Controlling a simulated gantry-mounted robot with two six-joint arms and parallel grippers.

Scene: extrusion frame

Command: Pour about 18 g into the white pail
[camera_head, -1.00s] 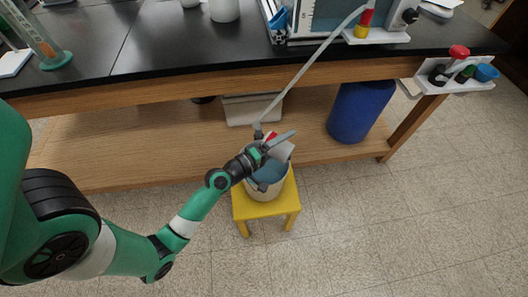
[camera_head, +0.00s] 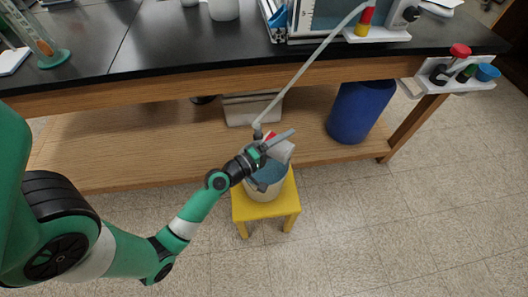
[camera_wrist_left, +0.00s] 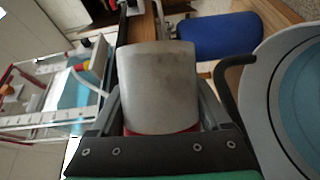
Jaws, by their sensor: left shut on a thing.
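The white pail (camera_head: 262,195) stands upright on a yellow stool, with blue-grey contents showing inside. In the left wrist view the pail's pale rim (camera_wrist_left: 258,120) is at the right edge. My left gripper (camera_head: 268,145) is above the pail's back part. In the head view this container (camera_head: 282,152) shows partly beyond the fingers. I cannot tell whether anything is flowing from it. My right gripper is not in view.
A dark bench (camera_head: 170,45) with a wooden lower shelf (camera_head: 130,140) stands behind. A grey tube (camera_head: 310,65) slants from the bench equipment down to near my left gripper. A blue drum (camera_head: 360,110) stands right of the stool. The floor at the right is clear.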

